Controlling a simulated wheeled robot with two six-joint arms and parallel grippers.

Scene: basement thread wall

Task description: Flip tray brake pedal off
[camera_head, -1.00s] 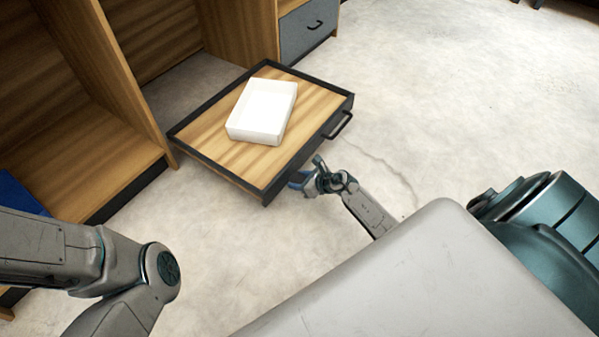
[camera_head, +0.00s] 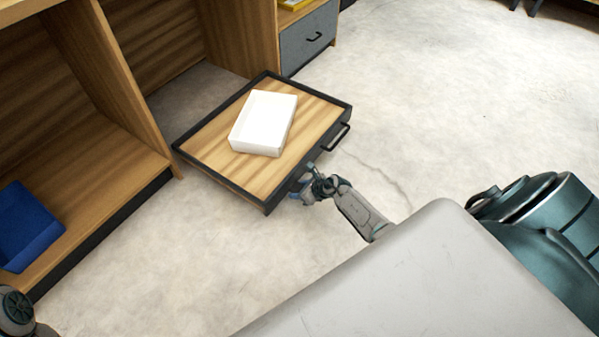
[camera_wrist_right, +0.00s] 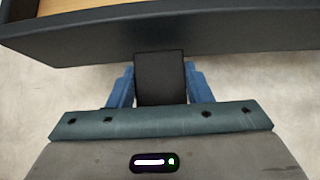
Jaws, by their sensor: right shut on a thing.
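The tray (camera_head: 185,142) is a wood-bottomed, dark-rimmed pull-out tray sticking out of the wooden cabinet, with a black handle (camera_head: 337,137) on its front. My right gripper (camera_head: 303,187) is at the tray's near edge, below the rim. In the right wrist view, my right gripper's blue fingers (camera_wrist_right: 160,88) are shut on a black flat pedal (camera_wrist_right: 160,77) just under the tray's dark edge (camera_wrist_right: 200,35). The head view does not show the pedal clearly. My left gripper is out of view; only a bit of my left arm shows at the lower left.
A white open box (camera_head: 264,122) lies on the tray. A blue bin (camera_head: 27,228) sits in the left compartment of the cabinet (camera_head: 85,165). A grey drawer (camera_head: 308,40) is behind the tray. The pale floor (camera_head: 440,110) to the right is clear.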

